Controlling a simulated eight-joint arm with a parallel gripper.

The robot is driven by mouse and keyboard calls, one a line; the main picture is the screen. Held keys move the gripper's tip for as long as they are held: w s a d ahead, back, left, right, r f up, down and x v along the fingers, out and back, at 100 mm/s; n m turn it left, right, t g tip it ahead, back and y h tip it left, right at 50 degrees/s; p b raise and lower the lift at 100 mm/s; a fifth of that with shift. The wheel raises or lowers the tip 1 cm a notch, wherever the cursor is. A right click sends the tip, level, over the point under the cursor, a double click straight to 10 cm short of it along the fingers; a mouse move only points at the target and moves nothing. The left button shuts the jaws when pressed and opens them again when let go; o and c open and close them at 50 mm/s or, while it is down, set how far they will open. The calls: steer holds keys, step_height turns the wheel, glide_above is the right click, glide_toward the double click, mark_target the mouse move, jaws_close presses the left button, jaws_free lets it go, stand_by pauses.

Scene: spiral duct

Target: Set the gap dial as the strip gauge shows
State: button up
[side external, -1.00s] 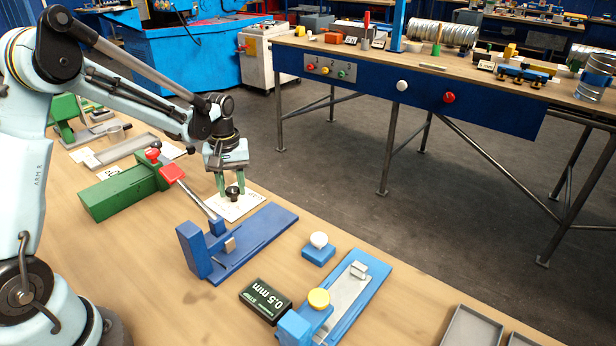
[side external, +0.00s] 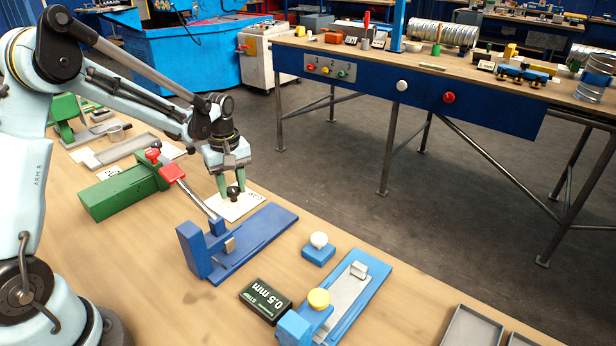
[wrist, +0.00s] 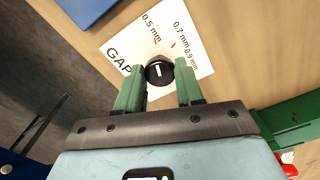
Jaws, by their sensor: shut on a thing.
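The gap dial (wrist: 154,79) is a round black knob with a white line, on a white card (wrist: 120,40) printed GAP, 0.5 mm, 0.7 mm and 0.9 mm. In the wrist view the white line runs roughly up-down, about in line with the 0.5 mm mark; its exact aim is hard to tell. My gripper (wrist: 160,76) has its green fingers on either side of the dial, shut on it. The side view also shows my gripper (side external: 230,188) at the dial (side external: 234,193). The strip gauge (side external: 266,300) is a black box reading 0.5 mm, lying on the bench.
A blue lever fixture (side external: 245,240) stands close in front of the card. A blue slide fixture (side external: 345,300) with a yellow knob and a small blue button box (side external: 318,254) are to the right.

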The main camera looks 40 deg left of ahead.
mark_target(232, 189)
steer(key=o, duration=1)
steer(key=shift+o, duration=0.2)
steer(key=shift+r, duration=0.1)
step_height(232, 189, up, 12)
step_height(232, 189, down, 12)
steer(key=shift+f, duration=0.1)
stand_by(0.6)
